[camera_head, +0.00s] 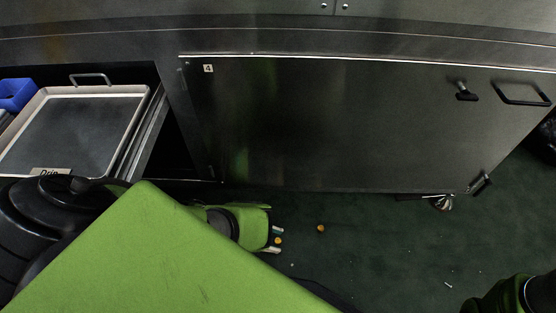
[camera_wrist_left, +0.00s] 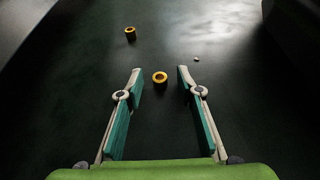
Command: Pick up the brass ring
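Two small brass-yellow rings with dark sides lie on the dark green floor. The nearer ring (camera_wrist_left: 160,78) shows between the fingertips of my left gripper (camera_wrist_left: 159,72) in the left wrist view. Neither finger touches it in the picture. In the head view this ring (camera_head: 278,240) is at the fingertips of the left gripper (camera_head: 275,240). The other ring (camera_head: 320,228) lies apart to the right; it also shows in the left wrist view (camera_wrist_left: 130,34), farther off. My left gripper is open and empty, pointing at the floor. My right gripper is not in view.
At left is an open bay with a metal tray (camera_head: 140,98) and a blue bin (camera_head: 16,94). Small pale bits (camera_wrist_left: 196,59) lie on otherwise open floor.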

